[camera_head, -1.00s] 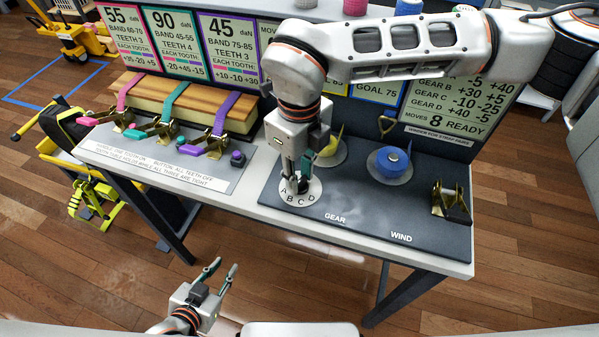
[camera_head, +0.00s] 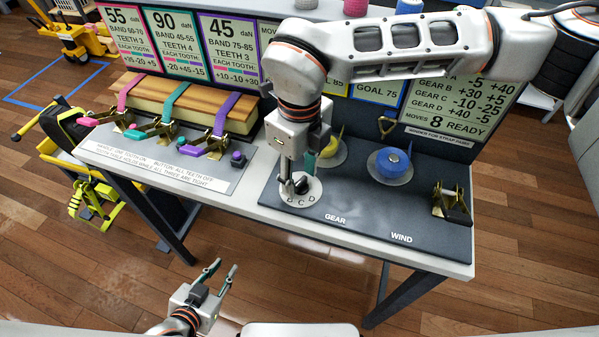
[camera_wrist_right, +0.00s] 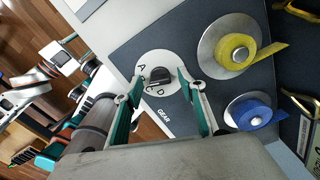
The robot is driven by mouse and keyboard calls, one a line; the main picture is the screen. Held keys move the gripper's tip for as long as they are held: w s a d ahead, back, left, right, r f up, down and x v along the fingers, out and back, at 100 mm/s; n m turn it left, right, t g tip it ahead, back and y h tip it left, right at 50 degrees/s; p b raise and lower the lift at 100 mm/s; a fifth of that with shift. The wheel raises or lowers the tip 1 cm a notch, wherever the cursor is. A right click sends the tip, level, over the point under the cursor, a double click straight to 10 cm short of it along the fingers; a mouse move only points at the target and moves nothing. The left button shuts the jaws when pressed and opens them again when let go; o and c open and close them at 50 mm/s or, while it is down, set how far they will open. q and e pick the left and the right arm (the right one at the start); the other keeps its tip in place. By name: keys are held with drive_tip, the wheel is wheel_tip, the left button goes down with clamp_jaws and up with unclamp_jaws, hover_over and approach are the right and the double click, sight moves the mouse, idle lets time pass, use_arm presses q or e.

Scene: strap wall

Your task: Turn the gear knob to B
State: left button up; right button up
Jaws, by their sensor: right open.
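The gear knob (camera_head: 301,184) is a small dark knob on a white round dial (camera_head: 313,197) on the dark panel. My right gripper (camera_head: 298,176) is open, pointing down at it, with one finger on each side. In the right wrist view the knob (camera_wrist_right: 160,75) shows between the spread fingertips (camera_wrist_right: 160,79), with gaps on both sides. There the letters A, C and D show on the dial, and B is not clear. In the head view a finger covers A. I cannot tell which letter the knob points to. My left gripper (camera_head: 224,267) is open and empty, in front of the table.
A yellow strap spool (camera_head: 330,150) and a blue spool (camera_head: 390,163) stand behind and right of the dial. A brass ratchet (camera_head: 451,203) is at the panel's right. Three straps with brass buckles (camera_head: 215,143) hold a wooden block (camera_head: 190,105) at left.

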sight(300, 180)
wheel_tip(300, 180, up, 12)
idle(0.5)
